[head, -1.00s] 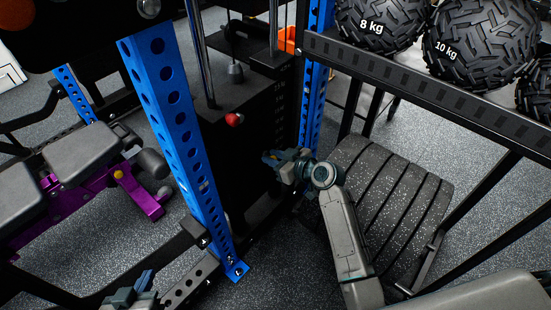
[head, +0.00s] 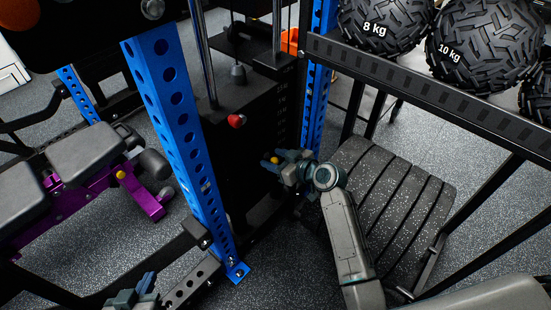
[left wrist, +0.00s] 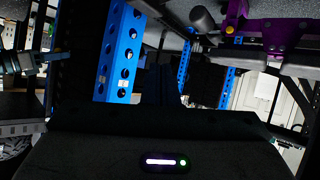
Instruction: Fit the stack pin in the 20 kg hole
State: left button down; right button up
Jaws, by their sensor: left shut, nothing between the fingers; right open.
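The weight stack (head: 262,135) stands dark behind the blue upright, its number labels running down its face and too small to read surely. A small yellow knob (head: 274,159), which looks like the stack pin's head, shows at the stack face between the fingertips of my right gripper (head: 271,162). The gripper is open. I cannot tell whether the pin sits in a hole, or which one. My left gripper (head: 143,288) is shut and empty, low at the bottom left.
A blue perforated upright (head: 185,150) stands between my grippers. A red knob (head: 236,121) sits higher on the stack's frame. Rubber plates (head: 390,205) are close behind my right arm. A rack with heavy balls (head: 480,48) is at upper right, a purple-framed bench (head: 80,165) at left.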

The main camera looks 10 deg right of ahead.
jog(key=v, duration=0.4)
jog(key=shift+s+d+r, duration=0.1)
jog(key=shift+s+d, duration=0.15)
jog(key=shift+s, duration=0.05)
pick_arm(q)
jog(key=s+f+g, duration=0.2)
jog(key=shift+s+d+p, duration=0.15)
jog(key=shift+s+p, duration=0.2)
jog(key=shift+p, duration=0.05)
pick_arm(e)
jog(key=v, duration=0.6)
jog(key=shift+a, duration=0.1)
